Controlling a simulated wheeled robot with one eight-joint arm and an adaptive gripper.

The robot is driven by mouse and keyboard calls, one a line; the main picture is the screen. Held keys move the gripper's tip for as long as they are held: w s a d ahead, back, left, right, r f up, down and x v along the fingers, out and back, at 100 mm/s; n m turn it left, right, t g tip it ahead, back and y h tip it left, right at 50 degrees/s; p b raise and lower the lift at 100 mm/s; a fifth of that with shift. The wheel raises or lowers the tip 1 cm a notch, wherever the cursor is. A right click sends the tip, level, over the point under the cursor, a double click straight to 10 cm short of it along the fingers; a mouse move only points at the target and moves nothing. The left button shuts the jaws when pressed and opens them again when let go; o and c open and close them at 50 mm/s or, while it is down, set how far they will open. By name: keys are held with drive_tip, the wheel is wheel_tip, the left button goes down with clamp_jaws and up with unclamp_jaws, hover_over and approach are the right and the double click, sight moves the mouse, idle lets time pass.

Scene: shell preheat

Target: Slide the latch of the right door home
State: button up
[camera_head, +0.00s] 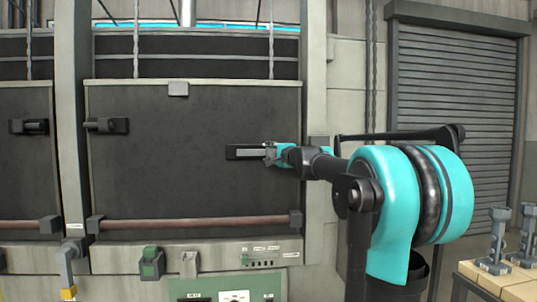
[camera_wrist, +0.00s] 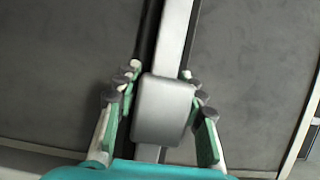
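The right door (camera_head: 190,185) is the large dark panel in the middle of the head view. Its latch (camera_head: 247,153) is a pale horizontal bar on a dark plate near the door's right edge. My gripper (camera_head: 270,153) is at the latch's right end, in front of the door. In the wrist view, a grey rounded metal block on the latch (camera_wrist: 163,105) sits between the two fingers of my gripper (camera_wrist: 160,76), on a pale bar. The fingers stand close on both sides of it. I cannot tell whether they press on it.
Another dark door (camera_head: 25,170) with its own dark latch (camera_head: 30,127) is at the left. A red-brown bar (camera_head: 190,223) crosses the right door's foot. A frame post (camera_head: 316,110) stands right of it. Grey metal parts (camera_head: 497,240) stand on a wooden surface at lower right.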

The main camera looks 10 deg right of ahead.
clamp_jaws()
drive_tip(key=shift+d, duration=0.1)
drive_tip(key=d, duration=0.6)
drive_tip(key=shift+d, duration=0.35)
drive_tip(key=shift+o, duration=1.8)
unclamp_jaws()
drive_tip(key=shift+d, duration=0.15)
drive_tip(key=shift+o, duration=0.8)
drive_tip(key=v, duration=1.2)
